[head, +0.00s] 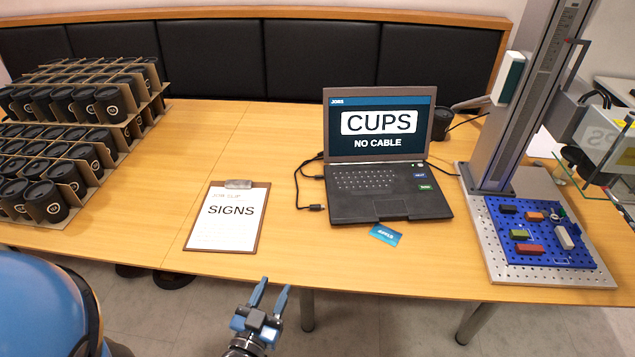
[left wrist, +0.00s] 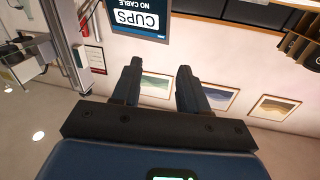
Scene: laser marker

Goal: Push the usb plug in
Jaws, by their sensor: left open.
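The usb plug (head: 317,207) is a small black plug on a thin black cable, lying on the table left of the laptop (head: 390,206). The cable loops up to the laptop's left side. The laptop is open and its screen reads "CUPS" and "NO CABLE". The laptop screen also shows upside down in the left wrist view (left wrist: 141,18). My left gripper (head: 272,290) is open and empty in front of the table's front edge, below and left of the plug. Its two fingers also show in the left wrist view (left wrist: 157,85). My right gripper is not in view.
A clipboard (head: 262,225) reading "SIGNS" lies left of the plug. A blue card (head: 385,235) lies before the laptop. Stacked trays of black cups (head: 62,200) fill the left end. A laser marker column (head: 508,130) and blue fixture plate (head: 555,257) stand right.

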